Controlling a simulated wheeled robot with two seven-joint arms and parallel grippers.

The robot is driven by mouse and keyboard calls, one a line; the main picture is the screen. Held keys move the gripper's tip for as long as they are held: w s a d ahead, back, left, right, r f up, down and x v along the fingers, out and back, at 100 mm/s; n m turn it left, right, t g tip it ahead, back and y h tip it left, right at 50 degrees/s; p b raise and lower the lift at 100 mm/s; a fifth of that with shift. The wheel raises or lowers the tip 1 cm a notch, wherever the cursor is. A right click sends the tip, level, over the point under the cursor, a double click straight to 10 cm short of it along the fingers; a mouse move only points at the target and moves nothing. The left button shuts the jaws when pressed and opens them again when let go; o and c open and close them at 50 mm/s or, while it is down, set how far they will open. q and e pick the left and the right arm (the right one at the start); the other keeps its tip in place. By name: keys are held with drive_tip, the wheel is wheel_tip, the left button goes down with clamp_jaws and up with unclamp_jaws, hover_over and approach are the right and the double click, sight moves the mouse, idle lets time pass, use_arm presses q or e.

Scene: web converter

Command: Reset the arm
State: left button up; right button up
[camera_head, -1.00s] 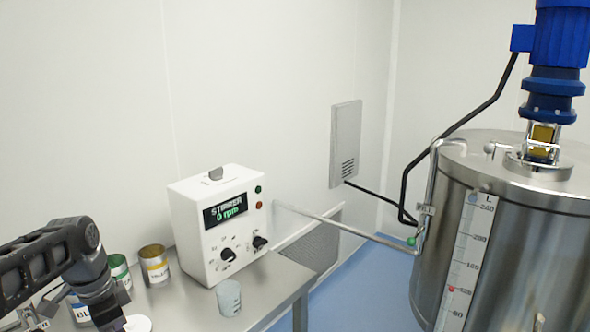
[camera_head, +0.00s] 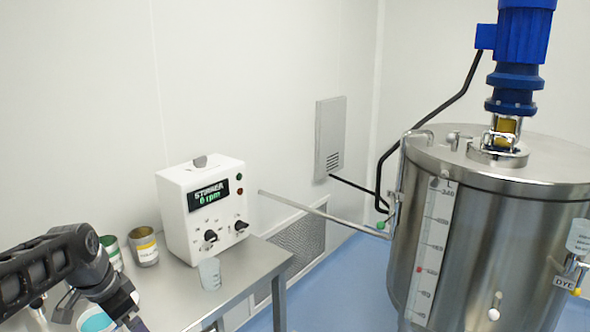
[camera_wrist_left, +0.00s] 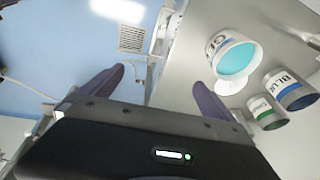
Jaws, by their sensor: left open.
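My left arm comes in from the lower left of the head view. My left gripper (camera_head: 136,322) is at the bottom edge there, above the steel table (camera_head: 250,262). In the left wrist view my left gripper (camera_wrist_left: 160,85) shows two dark fingers spread apart with nothing between them. A white tub of teal liquid (camera_wrist_left: 236,58) is beyond the right finger, apart from it. The tub also shows in the head view (camera_head: 95,321), partly hidden by my arm. My right gripper is not in view.
Blue (camera_wrist_left: 292,90) and green-labelled (camera_wrist_left: 266,112) tins are near the tub. A steel tank (camera_head: 450,250) stands right, with blue floor (camera_head: 340,285) between.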

use_arm(q)
drive_tip(key=w+d+f+n+t, duration=0.2)
drive_tip(key=w+d+f+n, duration=0.25)
drive_tip(key=f, duration=0.35)
drive_tip(key=s+d+f+n+h+p, duration=0.2)
drive_tip(key=s+d+f+n+p, duration=0.1)
drive_tip(key=d+f, duration=0.9)
drive_tip(key=s+d+f+g+p, duration=0.1)
drive_tip(key=s+d+f, duration=0.3)
drive_tip(key=s, duration=0.4)
drive_tip(key=s+d+f+g+p, duration=0.2)
drive_tip(key=s+d+f, duration=0.2)
drive_tip(key=s, duration=0.5)
drive_tip(key=s+d+f+g+h+p, duration=0.1)
drive_tip(key=s+d+f, duration=0.3)
drive_tip(key=s, duration=0.5)
drive_tip(key=shift+d+f+n+g+p, duration=0.2)
drive_tip(key=shift+d+n+g+p, duration=0.1)
drive_tip(key=shift+d+n+g, duration=0.2)
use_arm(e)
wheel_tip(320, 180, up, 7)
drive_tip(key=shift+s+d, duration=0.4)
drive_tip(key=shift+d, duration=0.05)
